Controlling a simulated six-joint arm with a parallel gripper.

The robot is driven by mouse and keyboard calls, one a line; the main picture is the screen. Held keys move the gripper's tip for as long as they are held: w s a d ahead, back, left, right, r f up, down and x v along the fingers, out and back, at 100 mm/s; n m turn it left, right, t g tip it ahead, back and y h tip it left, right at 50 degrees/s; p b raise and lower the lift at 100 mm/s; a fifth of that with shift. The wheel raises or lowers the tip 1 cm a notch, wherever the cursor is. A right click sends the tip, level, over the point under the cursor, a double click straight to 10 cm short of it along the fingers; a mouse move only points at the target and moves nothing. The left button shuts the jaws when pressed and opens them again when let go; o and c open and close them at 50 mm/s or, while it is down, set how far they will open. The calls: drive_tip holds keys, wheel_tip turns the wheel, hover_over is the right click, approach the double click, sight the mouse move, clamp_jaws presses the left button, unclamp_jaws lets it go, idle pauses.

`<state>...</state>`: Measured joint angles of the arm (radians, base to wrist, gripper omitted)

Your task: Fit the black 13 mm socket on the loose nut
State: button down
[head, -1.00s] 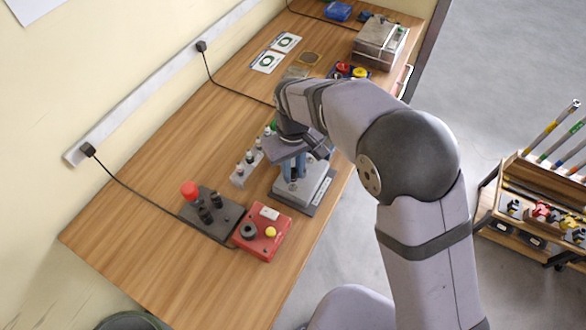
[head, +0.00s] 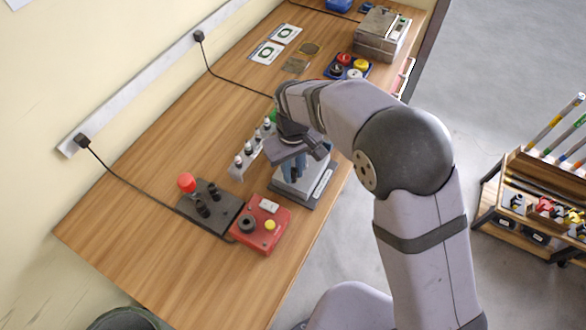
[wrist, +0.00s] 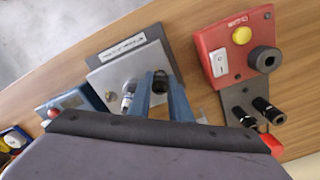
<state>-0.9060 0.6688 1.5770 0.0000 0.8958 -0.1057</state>
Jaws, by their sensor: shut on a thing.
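My gripper (wrist: 161,88) has blue fingers, shut on a black socket (wrist: 160,79) whose dark round end shows between the fingertips. It is over the pale metal plate of a grey block (wrist: 108,77), which also shows in the head view (head: 309,184). A silver stud-like piece (wrist: 128,99), possibly with the nut, stands on that plate just left of the fingers. I cannot make out the loose nut for certain, nor whether the socket touches anything. In the head view my gripper (head: 293,172) hides much of the plate.
A dark stand (head: 222,222) holds black cylinders and a red-topped piece. Beside it is a red box (head: 273,238) with a black knob and a yellow button. A grey rack (head: 239,171) with several silver-topped pieces stands left of my gripper. The front-left wooden tabletop is clear.

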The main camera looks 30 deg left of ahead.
drive_tip(key=shift+f, duration=0.3)
idle(0.6)
drive_tip(key=c, duration=1.5)
unclamp_jaws()
drive_tip(key=shift+c, duration=0.2)
wheel_tip(320, 180, up, 7)
drive_tip(key=p, duration=0.5)
drive_tip(key=shift+p, duration=0.35)
